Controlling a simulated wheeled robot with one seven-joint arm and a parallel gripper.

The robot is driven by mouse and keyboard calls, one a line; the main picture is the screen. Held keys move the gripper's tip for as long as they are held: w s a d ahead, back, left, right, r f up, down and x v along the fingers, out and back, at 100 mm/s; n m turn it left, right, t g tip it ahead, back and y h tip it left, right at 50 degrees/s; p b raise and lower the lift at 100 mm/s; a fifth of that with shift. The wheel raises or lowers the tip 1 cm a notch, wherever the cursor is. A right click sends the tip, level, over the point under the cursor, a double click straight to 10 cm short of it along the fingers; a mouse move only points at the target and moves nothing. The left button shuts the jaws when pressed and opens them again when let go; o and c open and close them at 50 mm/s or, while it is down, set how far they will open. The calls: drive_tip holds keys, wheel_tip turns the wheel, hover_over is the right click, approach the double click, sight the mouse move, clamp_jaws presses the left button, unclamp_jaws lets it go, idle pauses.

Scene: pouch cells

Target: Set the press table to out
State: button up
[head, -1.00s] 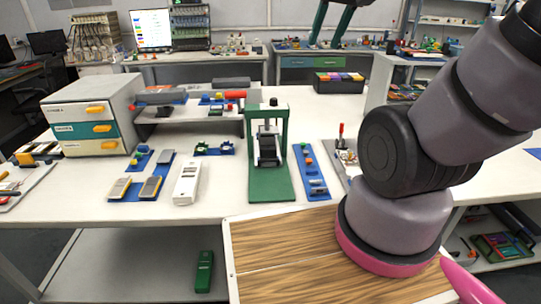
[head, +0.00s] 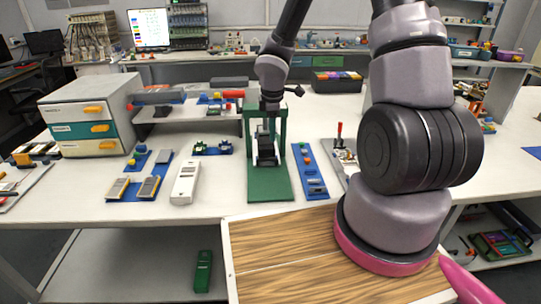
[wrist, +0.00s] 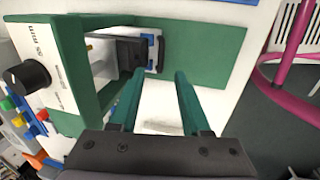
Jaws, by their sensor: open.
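The press (head: 282,130) is a green frame on a green base plate (head: 270,188), on the bench in the middle of the head view. Its dark press table (head: 265,157) sits between the uprights. In the wrist view the press frame (wrist: 92,35) fills the upper left, with a black knob (wrist: 27,77). A black handle on a white and blue part (wrist: 158,48) shows over the green base. My gripper (wrist: 155,78) is open and empty, its green fingers pointing towards that handle, apparently short of it. In the head view my gripper is hard to tell from the press top.
A blue strip with small parts (head: 309,170) lies right of the press, and a white handheld device (head: 185,182) lies left. A drawer cabinet (head: 85,120) stands at the far left. A grey shelf (head: 190,110) stands behind. A wooden board (head: 285,255) is in front.

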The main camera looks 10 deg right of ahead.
sight(270, 159)
drive_tip(key=f, duration=0.3)
drive_tip(key=w+f, duration=0.1)
drive_tip(key=f, duration=0.3)
drive_tip(key=w+f, duration=0.1)
drive_tip(key=f, duration=0.3)
drive_tip(key=shift+f, duration=0.15)
clamp_jaws()
idle(1.2)
